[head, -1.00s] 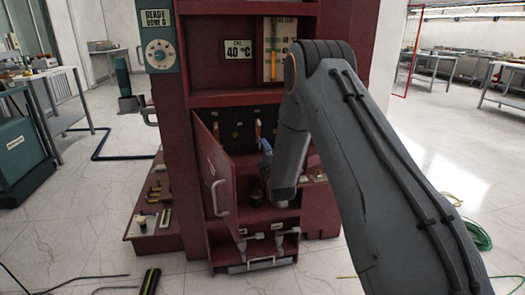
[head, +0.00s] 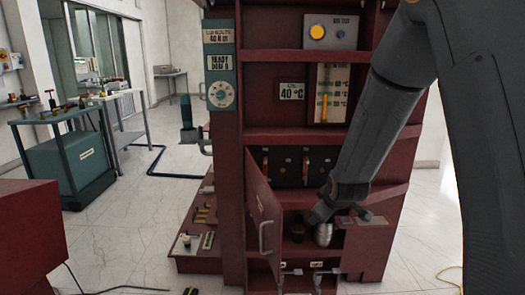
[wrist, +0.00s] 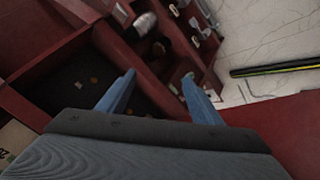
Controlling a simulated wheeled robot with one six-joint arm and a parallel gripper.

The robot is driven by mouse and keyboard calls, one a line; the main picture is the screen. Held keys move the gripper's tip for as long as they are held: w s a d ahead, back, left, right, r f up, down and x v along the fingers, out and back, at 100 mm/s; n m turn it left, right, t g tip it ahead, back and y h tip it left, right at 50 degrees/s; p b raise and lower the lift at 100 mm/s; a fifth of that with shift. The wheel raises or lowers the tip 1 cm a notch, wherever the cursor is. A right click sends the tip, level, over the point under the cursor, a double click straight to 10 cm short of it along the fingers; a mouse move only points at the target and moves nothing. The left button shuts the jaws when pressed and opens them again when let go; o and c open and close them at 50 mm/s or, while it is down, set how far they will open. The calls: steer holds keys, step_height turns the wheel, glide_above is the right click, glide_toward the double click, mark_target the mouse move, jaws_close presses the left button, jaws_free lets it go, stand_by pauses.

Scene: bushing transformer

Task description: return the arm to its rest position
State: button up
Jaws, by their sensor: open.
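My gripper (wrist: 158,88) shows in the wrist view with two blue fingers spread apart and nothing between them. In the head view my gripper (head: 318,213) hangs at the end of my dark grey arm, in front of the lower opening of the red cabinet (head: 228,180). Its fingers are hard to make out there. A silvery rounded part (head: 323,235) stands just below it, with a dark brown part (head: 297,233) beside it. The silvery part also shows at the top of the wrist view (wrist: 144,25), apart from the fingers.
The cabinet door (head: 264,220) stands open left of my gripper. A low ledge with small parts (head: 200,243) juts out at the cabinet's left. A teal cart (head: 75,160) and a red block (head: 30,235) are further left. Open tiled floor (head: 130,225) lies between.

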steer(key=s+r+m+g+p, duration=0.1)
steer(key=s+r+m+g, duration=0.1)
steer(key=s, duration=0.9)
steer(key=s+r+m+g+p, duration=0.2)
steer(key=s+m+g, duration=0.1)
steer(key=s, duration=0.8)
steer(key=s+r+m+g+p, duration=0.1)
steer(key=s+r+m+g, duration=0.1)
steer(key=s, duration=0.9)
steer(key=shift+r+m+g, duration=0.4)
steer(key=shift+m+g, duration=0.3)
steer(key=shift+m, duration=0.1)
